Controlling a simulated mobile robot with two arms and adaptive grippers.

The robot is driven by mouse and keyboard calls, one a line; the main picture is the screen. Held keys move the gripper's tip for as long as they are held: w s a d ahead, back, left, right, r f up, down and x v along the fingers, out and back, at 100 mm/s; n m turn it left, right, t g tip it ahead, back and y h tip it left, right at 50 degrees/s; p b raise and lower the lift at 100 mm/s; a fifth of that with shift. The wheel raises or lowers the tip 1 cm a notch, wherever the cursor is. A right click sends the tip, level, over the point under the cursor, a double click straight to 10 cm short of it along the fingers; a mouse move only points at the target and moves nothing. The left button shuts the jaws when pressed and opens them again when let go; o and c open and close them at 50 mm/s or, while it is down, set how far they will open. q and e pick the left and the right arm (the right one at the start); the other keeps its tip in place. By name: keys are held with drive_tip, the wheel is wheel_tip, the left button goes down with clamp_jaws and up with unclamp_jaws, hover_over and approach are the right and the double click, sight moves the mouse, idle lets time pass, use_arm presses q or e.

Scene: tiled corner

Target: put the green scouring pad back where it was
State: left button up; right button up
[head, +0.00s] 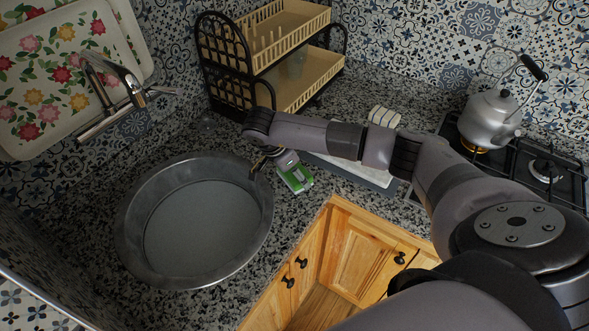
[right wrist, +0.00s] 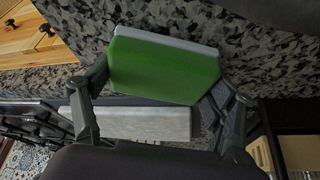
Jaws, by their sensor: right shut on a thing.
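The green scouring pad (head: 297,178), with a pale layer along one side, is near the right rim of the round metal basin (head: 262,181). My right gripper (head: 284,164) reaches in from the right over the counter and is shut on the pad. In the right wrist view the pad (right wrist: 165,68) sits between the two fingers of the right gripper (right wrist: 162,82), with its broad green face towards the camera. The pad is over the speckled counter; its exact height cannot be told. My left gripper is not in view.
A pale flat tray or board (head: 357,168) lies under my right arm, partly hidden. A cream striped block (head: 384,116) is behind the arm. A two-tier rack (head: 297,83) stands at the back. A kettle (head: 489,119) sits on the hob. Counter (head: 190,139) behind the basin is clear.

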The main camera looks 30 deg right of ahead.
sight(286, 175)
drive_tip(key=shift+f, duration=0.2)
drive_tip(key=shift+f+b, duration=0.2)
drive_tip(key=shift+b, duration=0.1)
drive_tip(key=o, duration=0.7)
drive_tip(key=shift+r, duration=0.1)
drive_tip(key=o, duration=0.3)
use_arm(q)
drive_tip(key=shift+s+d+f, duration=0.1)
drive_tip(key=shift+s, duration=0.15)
use_arm(e)
drive_tip(key=shift+r, duration=0.15)
drive_tip(key=b+v, duration=0.2)
drive_tip(key=v, duration=0.5)
drive_tip(key=shift+r, duration=0.1)
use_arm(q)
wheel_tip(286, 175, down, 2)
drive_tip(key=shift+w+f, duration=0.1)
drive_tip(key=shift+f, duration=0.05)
use_arm(e)
drive_tip(key=v, duration=0.4)
drive_tip(key=shift+a+r, duration=0.1)
drive_tip(key=shift+r, duration=0.3)
